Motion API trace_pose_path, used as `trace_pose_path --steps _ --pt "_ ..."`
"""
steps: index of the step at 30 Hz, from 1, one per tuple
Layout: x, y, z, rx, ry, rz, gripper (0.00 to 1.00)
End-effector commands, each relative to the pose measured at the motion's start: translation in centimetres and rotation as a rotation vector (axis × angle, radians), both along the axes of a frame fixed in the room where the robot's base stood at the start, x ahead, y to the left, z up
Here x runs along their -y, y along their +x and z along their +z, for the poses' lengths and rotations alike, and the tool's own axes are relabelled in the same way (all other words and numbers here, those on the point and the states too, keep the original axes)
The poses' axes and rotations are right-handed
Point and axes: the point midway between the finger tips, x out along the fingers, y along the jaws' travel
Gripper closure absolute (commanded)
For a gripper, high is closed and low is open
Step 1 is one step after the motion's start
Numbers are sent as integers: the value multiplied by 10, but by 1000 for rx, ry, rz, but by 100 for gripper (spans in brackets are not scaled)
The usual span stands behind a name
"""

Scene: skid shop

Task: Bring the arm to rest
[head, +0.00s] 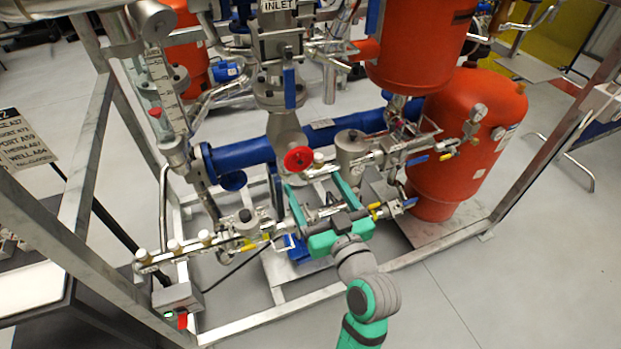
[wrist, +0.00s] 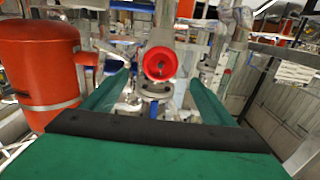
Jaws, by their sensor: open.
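My gripper (head: 314,182) is green with a dark grey bar and reaches into the front of the pipe skid. Its two fingers stand wide apart with nothing between them in the head view. In the wrist view my gripper (wrist: 159,80) frames a red handwheel (wrist: 160,64), which lies beyond the fingertips. In the head view the red handwheel (head: 298,160) sits just past the left fingertip. I cannot tell whether the fingers touch the small pipes around them.
A valve pipe run (head: 218,237) with yellow and blue handles passes close to my gripper. A blue pipe (head: 240,155) lies behind. An orange tank (head: 463,140) stands at right. Steel frame posts (head: 556,150) bound the skid. Grey floor (head: 480,290) in front is clear.

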Motion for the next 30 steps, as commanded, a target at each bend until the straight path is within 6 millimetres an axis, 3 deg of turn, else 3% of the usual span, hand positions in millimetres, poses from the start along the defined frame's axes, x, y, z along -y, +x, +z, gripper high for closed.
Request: trace_pose_path --steps 19,23,30 --pt "0 -3 -5 -6 9 -7 21" --pt "-3 -10 -29 -34 50 -46 21" --pt "-9 -44 -99 -111 139 -175 21"
